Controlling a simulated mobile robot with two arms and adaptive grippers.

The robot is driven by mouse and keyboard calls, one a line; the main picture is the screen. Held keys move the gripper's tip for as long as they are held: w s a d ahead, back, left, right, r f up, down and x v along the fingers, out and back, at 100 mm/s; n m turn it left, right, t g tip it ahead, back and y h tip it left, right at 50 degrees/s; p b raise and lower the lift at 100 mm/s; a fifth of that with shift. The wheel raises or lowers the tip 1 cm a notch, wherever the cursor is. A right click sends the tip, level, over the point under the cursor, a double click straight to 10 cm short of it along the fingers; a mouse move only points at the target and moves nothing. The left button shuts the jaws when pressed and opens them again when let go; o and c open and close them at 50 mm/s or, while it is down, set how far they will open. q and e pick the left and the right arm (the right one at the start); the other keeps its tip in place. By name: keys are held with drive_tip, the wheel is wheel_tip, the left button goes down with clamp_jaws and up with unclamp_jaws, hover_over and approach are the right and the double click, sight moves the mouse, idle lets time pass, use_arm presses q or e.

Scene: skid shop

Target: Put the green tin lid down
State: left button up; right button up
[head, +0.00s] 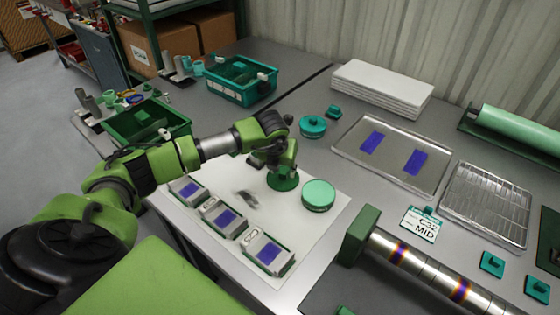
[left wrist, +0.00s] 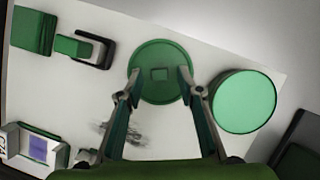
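The green tin lid (head: 283,183) is a round disc lying at the white mat's far part. In the left wrist view the lid (left wrist: 160,52) shows a small square knob at its middle. My left gripper (head: 279,160) is right over the lid, pointing down. My right gripper is not in view.
Several grey devices with blue screens (head: 226,218) line the mat's (head: 225,180) near left edge. A teal knobbed tin (head: 312,125) stands behind. A metal tray (head: 395,180) with blue pads and a roller (head: 420,268) lie right. Green bins (head: 240,88) stand behind left.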

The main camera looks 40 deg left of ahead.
use_arm(q)
drive_tip(key=v, duration=1)
drive_tip(key=shift+s+r+b, duration=0.15)
drive_tip(key=shift+r+b, duration=0.05)
drive_tip(key=shift+b, duration=0.15)
